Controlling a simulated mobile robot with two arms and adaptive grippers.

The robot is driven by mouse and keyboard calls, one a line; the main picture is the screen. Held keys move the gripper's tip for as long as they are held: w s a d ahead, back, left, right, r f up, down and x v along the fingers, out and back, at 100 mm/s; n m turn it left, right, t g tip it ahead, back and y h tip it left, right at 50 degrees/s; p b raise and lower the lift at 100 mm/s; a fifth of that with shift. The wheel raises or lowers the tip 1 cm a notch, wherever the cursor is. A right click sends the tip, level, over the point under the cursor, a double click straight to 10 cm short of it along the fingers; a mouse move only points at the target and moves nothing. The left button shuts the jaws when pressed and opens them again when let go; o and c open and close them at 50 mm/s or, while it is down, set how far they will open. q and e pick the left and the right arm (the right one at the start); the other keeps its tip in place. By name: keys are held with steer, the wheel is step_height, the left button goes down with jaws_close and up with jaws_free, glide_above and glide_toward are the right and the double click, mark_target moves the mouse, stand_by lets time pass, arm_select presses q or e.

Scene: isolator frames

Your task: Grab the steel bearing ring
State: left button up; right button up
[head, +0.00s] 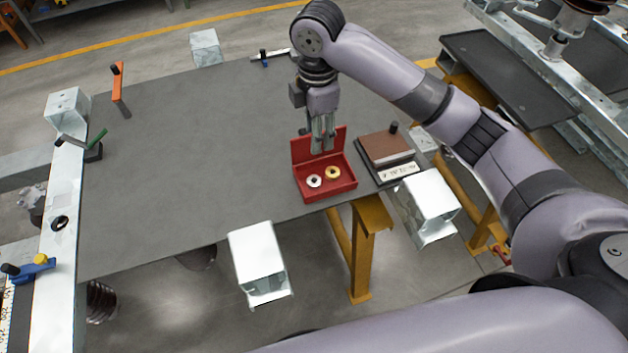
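A silver ring (314,181), which looks like the steel bearing ring, lies in an open red box (327,193) near the front edge of the table. A gold-coloured ring (333,173) lies just right of it in the same box. My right gripper (322,149) points down above the back part of the box, in front of its raised lid. It is apart from both rings. Its fingers are small in the picture, and I cannot tell how far apart they are. I see nothing held between them. My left gripper is not in view.
A brown block with a dark knob (387,149) stands on a dark base right of the box. White metal blocks (258,262) sit along the table edges. Clamps (120,92) stand at the left and back. The middle of the grey table (190,150) is clear.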

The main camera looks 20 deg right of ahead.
steer(key=p, duration=0.1)
glide_above(315, 180)
step_height(315, 180, down, 11)
steer(key=shift+s+d+r, duration=0.1)
steer(key=shift+s, duration=0.05)
steer(key=shift+f+p, duration=0.7)
steer(key=shift+f, duration=2.4)
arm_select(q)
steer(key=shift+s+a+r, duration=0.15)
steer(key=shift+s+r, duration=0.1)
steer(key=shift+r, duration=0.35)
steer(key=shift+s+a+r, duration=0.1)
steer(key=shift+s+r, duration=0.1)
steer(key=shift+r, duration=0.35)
arm_select(e)
steer(key=shift+w, duration=0.2)
jaws_close()
